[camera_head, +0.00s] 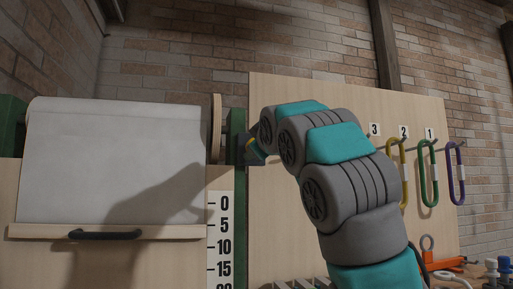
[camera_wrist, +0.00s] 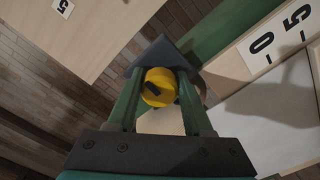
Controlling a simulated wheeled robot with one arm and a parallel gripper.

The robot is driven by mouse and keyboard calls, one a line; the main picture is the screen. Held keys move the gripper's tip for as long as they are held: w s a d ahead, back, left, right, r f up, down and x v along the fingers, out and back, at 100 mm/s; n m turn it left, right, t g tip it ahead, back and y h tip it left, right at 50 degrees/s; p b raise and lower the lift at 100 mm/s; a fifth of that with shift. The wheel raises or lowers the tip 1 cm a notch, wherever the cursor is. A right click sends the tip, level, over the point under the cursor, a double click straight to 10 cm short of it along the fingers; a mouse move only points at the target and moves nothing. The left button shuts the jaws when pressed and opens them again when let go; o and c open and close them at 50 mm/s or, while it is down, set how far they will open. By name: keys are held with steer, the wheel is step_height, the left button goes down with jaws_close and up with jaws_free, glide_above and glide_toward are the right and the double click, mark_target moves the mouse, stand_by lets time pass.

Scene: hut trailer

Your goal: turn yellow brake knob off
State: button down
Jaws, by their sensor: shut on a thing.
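The yellow brake knob (camera_wrist: 158,87) shows in the wrist view as a round yellow piece with a dark mark on its face. It sits between the two green fingers of my gripper (camera_wrist: 160,70), which are shut on it. In the head view my gripper (camera_head: 252,152) reaches left to the green post (camera_head: 236,130) beside the roll. Only a small yellow bit shows there, and my gripper hides most of the knob. I cannot tell the knob's exact turn angle.
A white sheet roll (camera_head: 115,150) with a wooden end disc (camera_head: 217,128) is left of the post. Below it is a wooden bar with a black handle (camera_head: 105,235). Coloured carabiners (camera_head: 428,172) hang on the board at right.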

steer(key=shift+n, duration=0.5)
steer(key=shift+c, duration=1.5)
jaws_free()
steer(key=shift+s, duration=0.1)
steer(key=b+v, duration=0.1)
steer(key=v, duration=0.6)
steer(key=shift+s, duration=0.3)
steer(key=shift+d, duration=0.1)
steer(key=shift+w, duration=0.1)
